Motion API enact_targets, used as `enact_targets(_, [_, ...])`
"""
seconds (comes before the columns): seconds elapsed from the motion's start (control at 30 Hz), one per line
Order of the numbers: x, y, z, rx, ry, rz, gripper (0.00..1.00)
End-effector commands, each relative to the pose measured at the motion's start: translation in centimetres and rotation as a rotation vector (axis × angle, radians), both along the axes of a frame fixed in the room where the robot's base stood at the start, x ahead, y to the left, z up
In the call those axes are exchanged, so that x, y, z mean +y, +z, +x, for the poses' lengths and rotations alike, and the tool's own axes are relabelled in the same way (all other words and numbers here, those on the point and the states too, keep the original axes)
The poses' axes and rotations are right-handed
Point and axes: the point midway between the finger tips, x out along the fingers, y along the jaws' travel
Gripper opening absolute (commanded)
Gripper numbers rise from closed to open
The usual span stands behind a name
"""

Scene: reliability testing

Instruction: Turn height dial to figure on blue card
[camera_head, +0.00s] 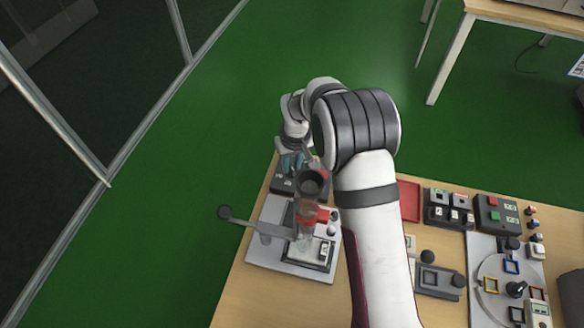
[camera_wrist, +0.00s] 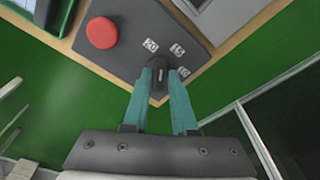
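In the wrist view, the dark height dial (camera_wrist: 159,76) stands near the corner of a dark grey panel (camera_wrist: 142,17). A small pale mark shows on its top. Small white number labels (camera_wrist: 177,49) lie around its far side; one seems to read 20 and another 15. My gripper (camera_wrist: 160,72) has its two teal fingers on either side of the dial, shut on it as far as I can see. In the head view my gripper (camera_head: 292,162) is over the dark panel (camera_head: 286,184) at the table's back left corner, and the dial is hidden. I cannot make out a blue card.
A red button (camera_wrist: 102,33) sits on the same panel, left of the dial. In the head view, a grey fixture with a lever (camera_head: 245,223) stands in front of the panel. My arm crosses the table's middle. Switch boxes (camera_head: 449,208) and a round dial plate (camera_head: 493,272) are at right.

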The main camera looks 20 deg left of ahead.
Motion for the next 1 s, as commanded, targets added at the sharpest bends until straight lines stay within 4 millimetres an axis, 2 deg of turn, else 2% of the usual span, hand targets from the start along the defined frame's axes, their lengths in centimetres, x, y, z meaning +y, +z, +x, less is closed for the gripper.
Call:
enact_targets(0.03, [0.00, 0.01, 0.01, 0.000, 0.000, 0.000, 0.15])
enact_targets(0.1, [0.00, 0.02, 0.01, 0.000, 0.000, 0.000, 0.02])
enact_targets(0.13, [0.00, 0.02, 0.01, 0.000, 0.000, 0.000, 0.00])
enact_targets(0.27, [-0.01, 0.03, 0.02, 0.000, 0.008, 0.000, 0.00])
enact_targets(0.63, [-0.18, 0.00, 0.21, -0.001, 0.412, 0.001, 0.00])
enact_targets(0.8, [-0.17, 0.00, 0.22, -0.001, 0.436, 0.000, 0.00])
enact_targets(0.83, [-0.18, -0.01, 0.23, -0.001, 0.436, 0.000, 0.20])
enact_targets(0.9, [-0.18, -0.01, 0.21, -0.001, 0.435, 0.000, 0.32])
enact_targets(0.93, [-0.18, -0.01, 0.21, -0.001, 0.435, 0.000, 0.36])
enact_targets(1.0, [-0.18, -0.01, 0.20, -0.001, 0.434, 0.001, 0.36])
